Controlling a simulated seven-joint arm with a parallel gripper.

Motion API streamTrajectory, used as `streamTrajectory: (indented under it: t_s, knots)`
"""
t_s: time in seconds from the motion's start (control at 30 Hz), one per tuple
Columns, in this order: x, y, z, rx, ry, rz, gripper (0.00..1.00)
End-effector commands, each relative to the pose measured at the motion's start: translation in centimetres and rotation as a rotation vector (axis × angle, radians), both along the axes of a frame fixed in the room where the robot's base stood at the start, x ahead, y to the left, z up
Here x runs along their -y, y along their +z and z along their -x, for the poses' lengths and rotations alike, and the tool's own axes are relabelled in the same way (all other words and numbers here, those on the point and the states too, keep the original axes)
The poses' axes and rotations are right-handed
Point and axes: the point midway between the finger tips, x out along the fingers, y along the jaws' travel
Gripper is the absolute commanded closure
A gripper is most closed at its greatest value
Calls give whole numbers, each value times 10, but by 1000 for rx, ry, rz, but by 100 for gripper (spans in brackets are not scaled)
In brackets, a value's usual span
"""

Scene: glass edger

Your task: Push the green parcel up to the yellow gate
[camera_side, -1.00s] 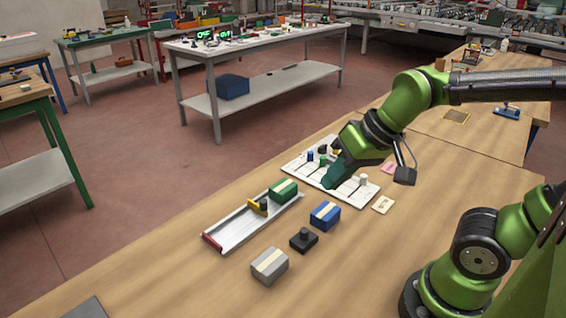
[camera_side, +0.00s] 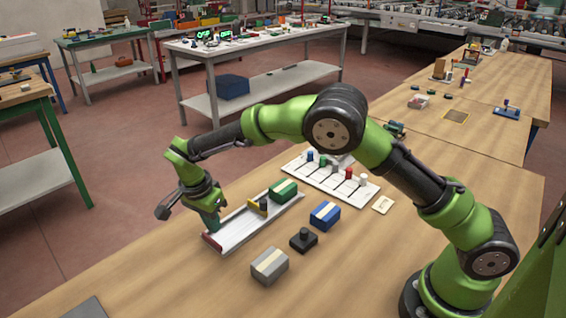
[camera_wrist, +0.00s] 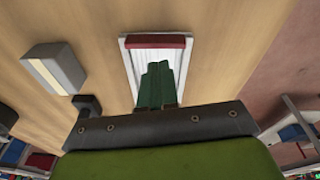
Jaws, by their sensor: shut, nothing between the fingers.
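The green parcel (camera_side: 283,190) with a pale stripe sits in the far right part of the white channel tray (camera_side: 236,230). The yellow gate (camera_side: 256,208) stands across the tray just left of the parcel, with a dark knob beside it. I cannot tell whether parcel and gate touch. My gripper (camera_side: 212,222) is shut and empty, fingers pointing down at the near left part of the tray, on the other side of the gate from the parcel. In the wrist view, my green fingers (camera_wrist: 158,88) are over the tray, near its red end stop (camera_wrist: 156,41). Parcel and gate are hidden there.
A blue parcel (camera_side: 325,215), a black block with a knob (camera_side: 303,239) and a grey parcel (camera_side: 269,265) stand right of the tray. A white board with several coloured pegs (camera_side: 331,176) lies behind. The bench front left is mostly clear.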

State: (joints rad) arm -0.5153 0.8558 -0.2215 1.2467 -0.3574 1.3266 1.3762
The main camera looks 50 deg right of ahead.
Motion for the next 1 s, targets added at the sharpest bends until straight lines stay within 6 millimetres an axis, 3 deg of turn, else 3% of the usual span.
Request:
streamTrajectory:
  t_s: [0.07, 0.17, 0.37, 1.0]
  knots:
    - [-1, 11, -8, 36, -95, 0, 100]
    - [0, 12, -5, 40, -185, 6, 100]
    - [14, 13, -5, 45, -225, 5, 100]
    - [150, 12, 2, 44, -224, 4, 100]
